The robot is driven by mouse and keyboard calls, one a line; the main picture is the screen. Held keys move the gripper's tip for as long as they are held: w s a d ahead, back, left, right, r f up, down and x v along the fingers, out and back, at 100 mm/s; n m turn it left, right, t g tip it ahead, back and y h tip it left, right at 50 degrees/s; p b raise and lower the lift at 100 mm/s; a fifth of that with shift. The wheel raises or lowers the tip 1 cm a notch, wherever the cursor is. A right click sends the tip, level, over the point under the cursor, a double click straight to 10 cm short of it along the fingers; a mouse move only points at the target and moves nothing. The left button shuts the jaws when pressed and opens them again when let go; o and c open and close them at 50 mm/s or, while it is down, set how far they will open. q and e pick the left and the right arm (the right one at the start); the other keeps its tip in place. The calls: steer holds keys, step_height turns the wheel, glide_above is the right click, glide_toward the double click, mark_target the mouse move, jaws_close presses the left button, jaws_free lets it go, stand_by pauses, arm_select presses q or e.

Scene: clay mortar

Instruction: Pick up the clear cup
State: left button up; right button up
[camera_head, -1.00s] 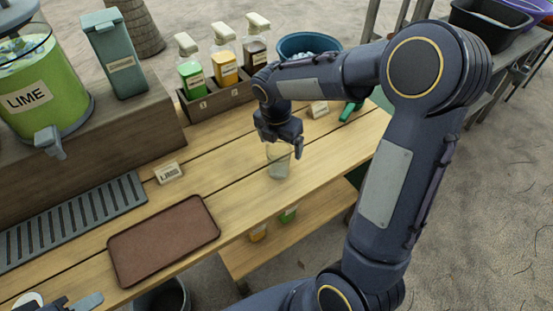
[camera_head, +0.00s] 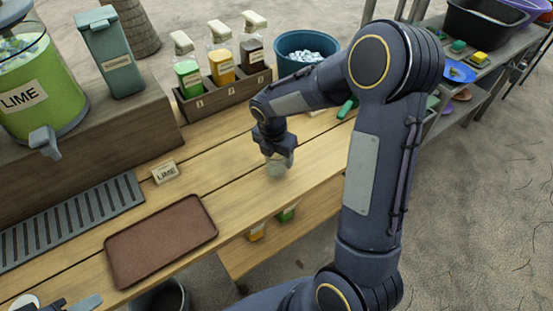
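The clear cup (camera_head: 276,171) stands on the wooden counter, right of the brown tray; its upper part is hidden by my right gripper. My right gripper (camera_head: 278,158) points down, with its fingers at the cup's upper part. I cannot tell whether the fingers press on the cup or stand slightly apart from it. Only a small part of my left gripper (camera_head: 78,304) shows at the bottom left edge, and its finger state is unclear.
A brown tray (camera_head: 160,240) lies to the left. A small LIME sign (camera_head: 165,172) stands behind it. A bottle rack (camera_head: 225,93) and a blue tub (camera_head: 307,48) are at the back. A lime dispenser (camera_head: 40,90) stands on a raised shelf.

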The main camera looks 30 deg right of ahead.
steer(key=c, duration=0.5)
steer(key=shift+o, duration=0.2)
steer(key=shift+r, duration=0.6)
step_height(320, 180, up, 3)
steer(key=shift+s+f, duration=0.1)
steer(key=shift+f, duration=0.1)
steer(key=s+a+r, duration=0.2)
steer(key=s+r, duration=0.7)
steer(key=s, duration=0.4)
steer(key=shift+s+p, duration=0.4)
